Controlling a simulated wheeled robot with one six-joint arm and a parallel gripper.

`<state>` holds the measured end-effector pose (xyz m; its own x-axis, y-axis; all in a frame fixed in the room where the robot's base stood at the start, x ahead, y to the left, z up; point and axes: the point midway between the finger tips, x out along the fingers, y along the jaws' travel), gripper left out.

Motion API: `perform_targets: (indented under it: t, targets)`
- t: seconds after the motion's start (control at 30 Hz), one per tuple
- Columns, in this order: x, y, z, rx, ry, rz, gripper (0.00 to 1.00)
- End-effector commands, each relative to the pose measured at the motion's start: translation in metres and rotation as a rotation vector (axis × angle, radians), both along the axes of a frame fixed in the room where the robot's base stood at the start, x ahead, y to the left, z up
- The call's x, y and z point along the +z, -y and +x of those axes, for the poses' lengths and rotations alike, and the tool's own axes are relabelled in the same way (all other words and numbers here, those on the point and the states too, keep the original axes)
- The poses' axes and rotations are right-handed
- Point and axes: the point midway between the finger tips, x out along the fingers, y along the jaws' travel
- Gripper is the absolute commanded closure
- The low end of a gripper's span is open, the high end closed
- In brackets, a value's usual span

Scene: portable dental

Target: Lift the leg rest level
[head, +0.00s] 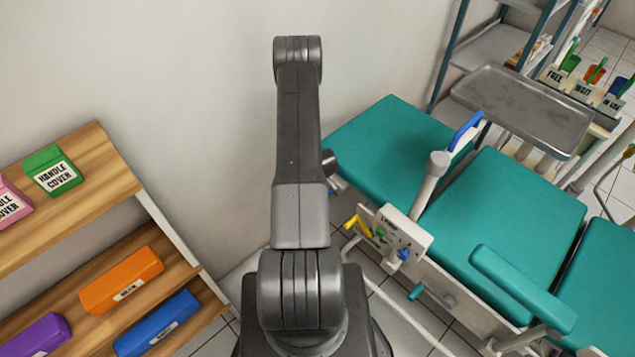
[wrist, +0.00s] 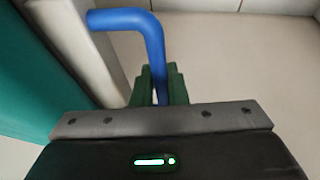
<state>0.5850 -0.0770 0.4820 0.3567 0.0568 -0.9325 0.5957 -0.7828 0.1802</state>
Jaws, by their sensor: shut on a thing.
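The teal leg rest (head: 393,148) is the far-left pad of the dental chair, beside the teal seat pad (head: 505,215). Its exact tilt is hard to judge from this view. In the wrist view, my gripper (wrist: 159,86) is shut on a bent blue handle (wrist: 133,20), its dark green fingers on both sides of the bar. A teal surface (wrist: 40,75) with a pale edge lies close on the left, likely the leg rest. In the head view my arm's end, mostly hidden behind my arm links, is at the leg rest's left edge.
A control panel with coloured knobs (head: 393,235) is on the chair's near side. A teal armrest (head: 522,287) sticks out nearer. A metal tray (head: 525,108) stands beyond the chair. A wooden shelf (head: 75,200) with coloured boxes is at left. The wall is close behind.

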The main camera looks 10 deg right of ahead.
Motion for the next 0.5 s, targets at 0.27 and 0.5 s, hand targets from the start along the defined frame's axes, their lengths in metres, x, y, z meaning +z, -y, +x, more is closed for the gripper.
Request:
perform_targets:
  t: [0.27, 0.5]
  targets:
    - [0.0058, 0.0008, 0.0044, -0.003, 0.011, 0.001, 0.66]
    - [0.0039, 0.0004, 0.0027, -0.002, 0.006, 0.001, 0.66]
